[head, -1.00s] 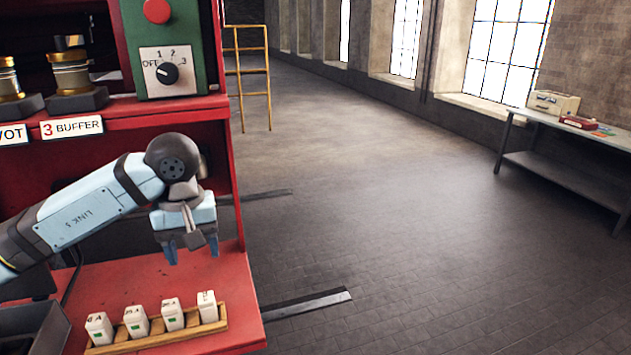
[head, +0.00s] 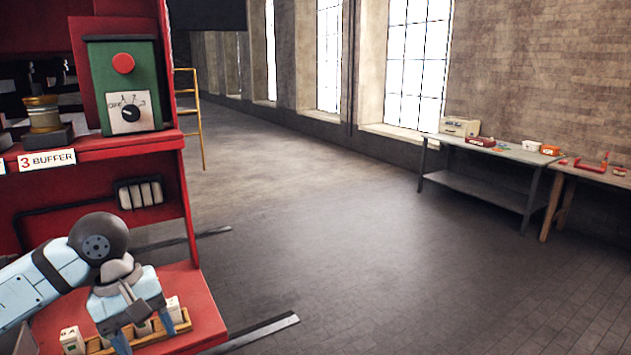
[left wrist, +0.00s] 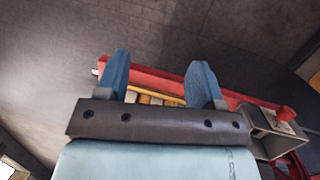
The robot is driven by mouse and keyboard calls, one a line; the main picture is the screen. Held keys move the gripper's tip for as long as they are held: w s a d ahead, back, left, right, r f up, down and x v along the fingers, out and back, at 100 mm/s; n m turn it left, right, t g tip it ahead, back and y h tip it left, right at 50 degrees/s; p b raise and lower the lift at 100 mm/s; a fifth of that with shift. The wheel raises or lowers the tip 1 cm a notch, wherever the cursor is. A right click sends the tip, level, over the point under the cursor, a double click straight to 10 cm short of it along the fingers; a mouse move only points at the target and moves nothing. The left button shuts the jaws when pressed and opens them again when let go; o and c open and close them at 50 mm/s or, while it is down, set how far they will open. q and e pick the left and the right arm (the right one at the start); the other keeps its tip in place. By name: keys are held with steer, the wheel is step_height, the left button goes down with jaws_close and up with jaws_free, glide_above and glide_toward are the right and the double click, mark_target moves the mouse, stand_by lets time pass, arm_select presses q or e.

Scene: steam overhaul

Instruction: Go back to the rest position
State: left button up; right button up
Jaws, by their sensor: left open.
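My left gripper (head: 154,336) is at the lower left of the head view, in front of the red cabinet's lower shelf. Its blue fingers are apart with nothing between them, and it overlaps the wooden rack (head: 98,346) of white labelled blocks in the picture. In the left wrist view the open fingers (left wrist: 160,66) show again, with part of the red shelf and the rack beyond them. Whether the fingers touch the rack cannot be told; they appear clear of it. My right gripper is in neither view.
The red cabinet (head: 190,220) carries a green box (head: 145,65) with a red button and a rotary knob (head: 131,113). A grey bin (left wrist: 265,140) shows in the left wrist view. Workbenches (head: 500,152) stand along the right wall. The floor (head: 330,230) between is clear.

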arm_select(q)
steer(key=s+d+f+n+g+h+p, duration=0.1)
steer(key=s+d+n+h, duration=0.2)
steer(key=d+n+h, duration=0.4)
steer(key=s+d+f+n+g+h, duration=0.1)
steer(key=s+d+n+h, duration=0.1)
steer(key=d+n+h, duration=0.5)
steer(key=a+f+m+t+y+p, duration=0.1)
steer(key=a+f+m+t+y, duration=0.15)
steer(key=f+m+t, duration=0.7)
steer(key=w+a+f+m+t+y, duration=0.1)
steer(key=f+m+t+y, duration=0.2)
steer(key=m, duration=1.1)
steer(key=a+f+m+t+y+p, duration=0.1)
steer(key=f+m+t+y, duration=0.25)
steer(key=m+t, duration=0.6)
steer(key=s+a+f+n+g+y, duration=0.3)
steer(key=s+f+n+g, duration=0.5)
steer(key=s+f, duration=0.3)
step_height(320, 180, down, 5)
steer(key=shift+s+a+r+n+y, duration=0.15)
steer(key=shift+s+n+y, duration=0.3)
steer(key=shift+y, duration=0.45)
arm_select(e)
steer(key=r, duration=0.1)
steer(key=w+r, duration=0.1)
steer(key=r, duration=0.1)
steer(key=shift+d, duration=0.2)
